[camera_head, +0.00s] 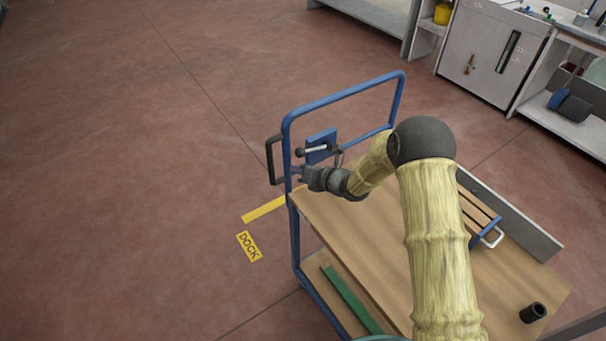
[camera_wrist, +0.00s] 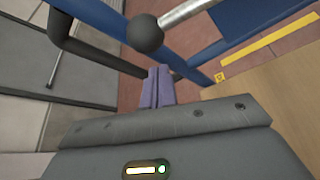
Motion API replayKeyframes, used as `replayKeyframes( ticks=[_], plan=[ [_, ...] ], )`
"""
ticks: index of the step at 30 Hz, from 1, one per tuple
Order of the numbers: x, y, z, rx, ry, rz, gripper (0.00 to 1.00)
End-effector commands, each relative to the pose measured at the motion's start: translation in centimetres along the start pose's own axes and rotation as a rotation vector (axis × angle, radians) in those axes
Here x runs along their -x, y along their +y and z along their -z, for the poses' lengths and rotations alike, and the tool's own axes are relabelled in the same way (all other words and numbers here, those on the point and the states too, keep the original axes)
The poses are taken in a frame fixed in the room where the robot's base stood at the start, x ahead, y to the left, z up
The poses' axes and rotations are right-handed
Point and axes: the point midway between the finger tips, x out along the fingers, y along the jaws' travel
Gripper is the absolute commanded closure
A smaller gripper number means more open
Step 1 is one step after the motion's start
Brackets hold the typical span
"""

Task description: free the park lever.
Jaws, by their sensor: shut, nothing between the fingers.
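The park lever (camera_head: 315,149) is a light metal rod with a black ball knob, mounted at a blue plate (camera_head: 321,139) on the cart's blue push frame. In the wrist view the ball knob (camera_wrist: 145,34) and its rod (camera_wrist: 188,11) show at the top centre. My gripper (camera_head: 299,171) is just below the knob in the head view. In the wrist view my gripper's two purple-grey fingers (camera_wrist: 157,86) are together with nothing between them, and they appear apart from the knob. A dark curved piece (camera_head: 339,156) shows by the rod's right end; I cannot tell what it is.
The blue push frame (camera_head: 345,92) and a black side handle (camera_head: 270,158) stand close around my gripper. The wooden cart top (camera_head: 365,235) carries a slatted rack (camera_head: 478,215) and a dark cup (camera_head: 533,313). Open floor with yellow DOCK marking (camera_head: 249,246) lies left.

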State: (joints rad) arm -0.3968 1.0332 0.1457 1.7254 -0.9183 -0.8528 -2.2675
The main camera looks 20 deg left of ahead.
Motion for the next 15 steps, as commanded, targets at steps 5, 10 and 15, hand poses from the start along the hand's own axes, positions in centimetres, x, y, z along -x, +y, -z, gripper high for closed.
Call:
replayKeyframes(
  ticks=[5,10,15],
  plan=[
    [0.7,0.1,-1.8,-0.001,0.001,0.000,1.00],
    [0.7,0.0,-1.9,-0.001,0.002,0.000,1.00],
    [0.7,0.0,-1.9,-0.001,0.002,0.000,1.00]
  ],
)
